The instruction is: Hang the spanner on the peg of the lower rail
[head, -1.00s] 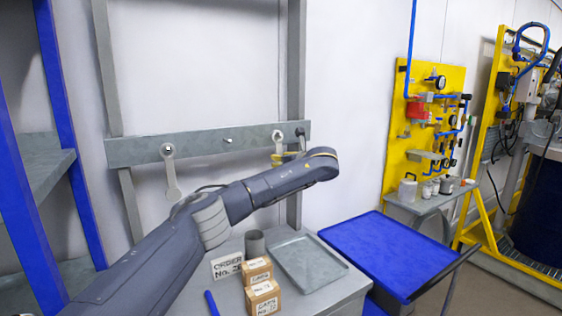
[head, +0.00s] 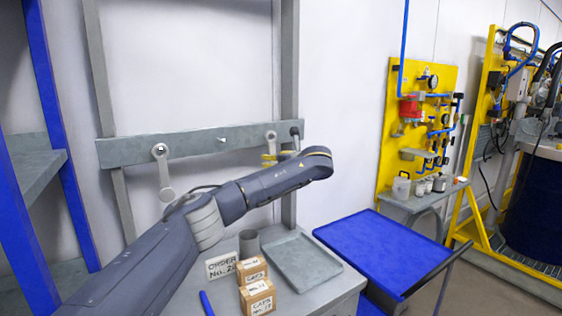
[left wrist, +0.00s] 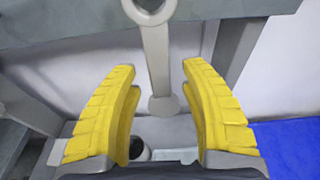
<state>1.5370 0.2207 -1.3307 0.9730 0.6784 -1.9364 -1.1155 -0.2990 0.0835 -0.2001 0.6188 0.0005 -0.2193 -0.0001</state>
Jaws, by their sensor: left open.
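A grey spanner (head: 270,138) hangs at the right end of the grey rail (head: 195,143), its ring end up. In the left wrist view the spanner (left wrist: 156,50) hangs down between the yellow fingers, its lower end just past the fingertips. My left gripper (head: 271,157) is open around the shaft, with a gap on both sides (left wrist: 160,70); it hides the spanner's lower part in the head view. A bare peg (head: 223,139) stands out mid-rail. Another spanner (head: 164,172) hangs at the rail's left end. My right gripper is not in view.
Below the rail, a grey bench holds a tray (head: 303,262), a grey cup (head: 249,243), small boxes (head: 252,270) and an order card (head: 221,264). A blue cart (head: 372,247) stands to the right. A blue-framed shelf (head: 50,130) is at left.

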